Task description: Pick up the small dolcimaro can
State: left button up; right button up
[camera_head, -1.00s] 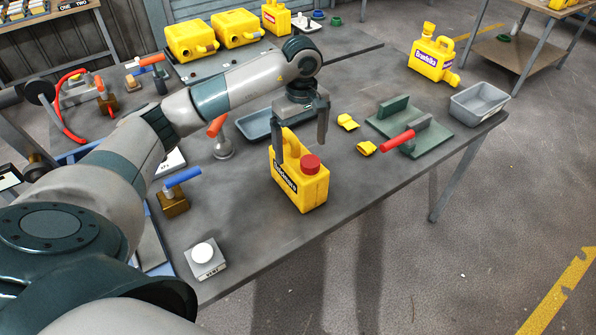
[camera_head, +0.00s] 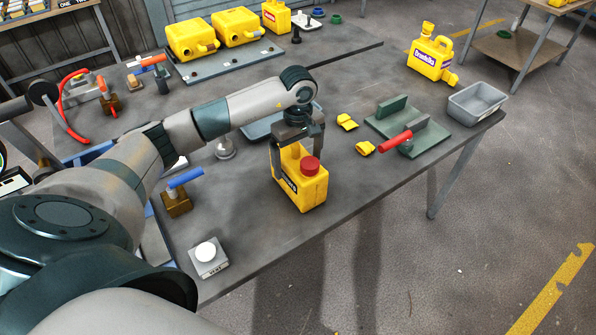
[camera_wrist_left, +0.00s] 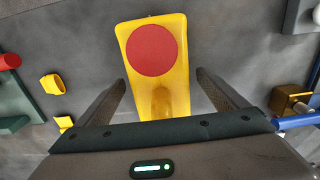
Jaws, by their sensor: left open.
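The small yellow can (camera_head: 305,190) with a red cap stands upright on the grey table near its front edge. Its label is partly covered and I cannot read it fully now. My left gripper (camera_head: 299,150) is directly over the can, with its fingers pointing down around the can's upper part. In the left wrist view the can (camera_wrist_left: 174,38) lies between the two open fingers (camera_wrist_left: 162,95), with a gap on both sides and its handle near the palm. My right gripper is not in view.
A green fixture with a red handle (camera_head: 397,140), yellow pieces (camera_head: 347,122) and a grey tray (camera_head: 477,104) lie to the right. A blue-handled valve (camera_head: 177,200) and a white-button box (camera_head: 208,262) stand left. Another yellow can (camera_head: 432,58) is beyond the table.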

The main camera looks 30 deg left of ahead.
pick_arm(q)
jog(key=shift+c, duration=0.3)
jog(key=c, duration=1.5)
jog(key=shift+r, duration=0.15)
